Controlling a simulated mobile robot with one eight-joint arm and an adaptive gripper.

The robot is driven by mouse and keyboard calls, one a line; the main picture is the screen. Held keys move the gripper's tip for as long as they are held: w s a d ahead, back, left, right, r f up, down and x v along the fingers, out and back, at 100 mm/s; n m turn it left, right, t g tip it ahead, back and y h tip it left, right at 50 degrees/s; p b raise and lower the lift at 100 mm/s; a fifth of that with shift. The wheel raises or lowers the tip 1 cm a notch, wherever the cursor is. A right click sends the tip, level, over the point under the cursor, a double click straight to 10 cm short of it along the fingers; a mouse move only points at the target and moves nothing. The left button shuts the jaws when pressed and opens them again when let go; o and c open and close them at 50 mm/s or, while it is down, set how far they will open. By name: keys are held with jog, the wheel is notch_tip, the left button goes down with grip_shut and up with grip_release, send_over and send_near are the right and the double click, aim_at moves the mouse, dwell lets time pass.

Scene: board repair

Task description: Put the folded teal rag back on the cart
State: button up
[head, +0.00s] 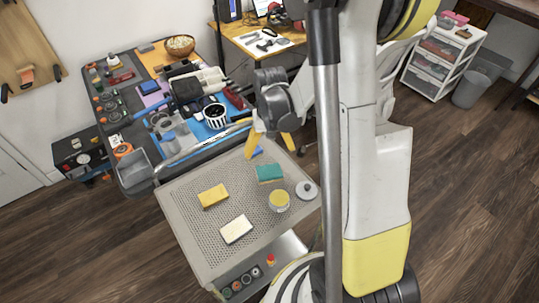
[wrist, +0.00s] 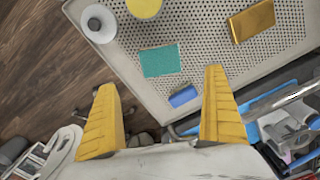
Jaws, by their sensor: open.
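The folded teal rag (head: 270,172) lies flat on the perforated top of the grey cart (head: 180,222), near its far right part. In the wrist view the rag (wrist: 160,61) shows just beyond the fingertips, roughly centred between them. My gripper (head: 270,154) is open and empty above the cart's far edge; its yellow fingers (wrist: 160,80) are spread wide and apart from the rag. A small blue item (wrist: 183,96) lies on the cart close to the rag, nearer my right-hand finger in the wrist view.
The cart also holds a yellow block (head: 213,196), a cream block (head: 236,229), a tin with a yellow top (head: 279,201) and a round grey-white piece (head: 307,190). A cluttered workbench (head: 125,165) stands beyond the cart's far handle. Bare mesh lies between these items.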

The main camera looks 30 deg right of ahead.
jog(key=s+a+r+n+t, duration=0.1)
jog(key=s+a+r+t, duration=0.1)
jog(key=r, duration=0.4)
jog(key=s+a+r+n+t, duration=0.1)
jog(key=s+a+r+t, duration=0.1)
jog(key=s+a+r, duration=0.3)
jog(key=s+a+r+n+t, duration=0.2)
jog(key=a+r, duration=0.4)
jog(key=r, duration=0.3)
jog(key=shift+s+a+t, duration=0.25)
jog(key=shift+s+t, duration=0.35)
jog(key=shift+s, duration=0.25)
jog(key=shift+r, duration=0.1)
